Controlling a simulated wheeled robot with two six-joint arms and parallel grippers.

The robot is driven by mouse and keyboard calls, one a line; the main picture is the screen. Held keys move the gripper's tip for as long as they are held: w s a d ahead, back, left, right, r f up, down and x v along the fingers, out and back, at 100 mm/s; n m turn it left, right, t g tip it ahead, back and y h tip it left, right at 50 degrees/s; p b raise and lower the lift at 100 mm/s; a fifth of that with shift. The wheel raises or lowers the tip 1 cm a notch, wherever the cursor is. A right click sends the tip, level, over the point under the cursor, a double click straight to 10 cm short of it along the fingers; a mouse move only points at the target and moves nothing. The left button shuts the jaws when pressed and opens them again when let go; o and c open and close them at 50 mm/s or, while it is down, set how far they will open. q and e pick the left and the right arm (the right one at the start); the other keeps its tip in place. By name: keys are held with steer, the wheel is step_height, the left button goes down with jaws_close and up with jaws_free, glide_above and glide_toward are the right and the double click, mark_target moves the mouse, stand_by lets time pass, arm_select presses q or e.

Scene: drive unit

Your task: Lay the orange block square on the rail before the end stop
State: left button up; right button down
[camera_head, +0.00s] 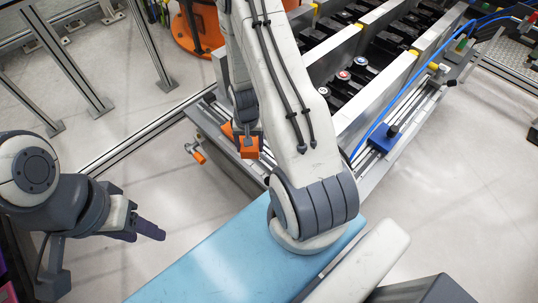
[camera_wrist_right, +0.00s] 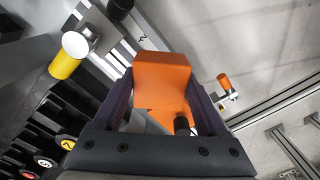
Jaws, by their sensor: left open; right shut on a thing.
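My right gripper (camera_head: 247,136) is shut on the orange block (camera_head: 249,148), near the left front corner of the metal frame. In the right wrist view the block (camera_wrist_right: 162,72) sits between the fingers of my right gripper (camera_wrist_right: 160,95). A second orange part (camera_head: 227,131) shows behind the block, with a black knob (camera_wrist_right: 182,125) beside it in the wrist view; I cannot tell if they are one piece. The slotted rail (camera_head: 222,118) along the frame's front edge is partly hidden by my right arm. My left gripper (camera_head: 146,229) is open and empty, well to the left.
A blue block with a black knob (camera_head: 383,138) sits on the rail's right part. An orange-handled clamp (camera_head: 197,156) juts from the frame's left end. A blue cable (camera_head: 385,105) crosses the machine. A light blue surface (camera_head: 215,262) lies in front.

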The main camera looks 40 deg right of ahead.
steer(key=d+f+m+b, duration=0.1)
steer(key=d+f+b, duration=0.1)
steer(key=f+b, duration=0.1)
steer(key=d+f+m+b, duration=0.2)
steer(key=f+b, duration=0.1)
steer(key=b, duration=0.2)
steer(key=s+d+f+m+b, duration=0.1)
steer(key=d+f+b, duration=0.1)
steer(key=f+b, duration=0.1)
steer(key=shift+s+d+f+m+b, duration=0.1)
steer(key=shift+d+f+m+b, duration=0.15)
steer(key=shift+b, duration=0.5)
arm_select(q)
step_height(320, 180, down, 15)
steer(key=shift+f+b, duration=0.2)
steer(key=shift+b, duration=0.1)
arm_select(e)
steer(key=shift+f, duration=0.6)
jaws_free()
arm_select(q)
step_height(320, 180, up, 4)
steer(key=p, duration=0.3)
steer(key=shift+f+p, duration=0.15)
steer(key=shift+p, duration=0.2)
arm_select(e)
step_height(320, 180, up, 10)
steer(key=shift+r, duration=0.25)
steer(key=shift+a, duration=0.1)
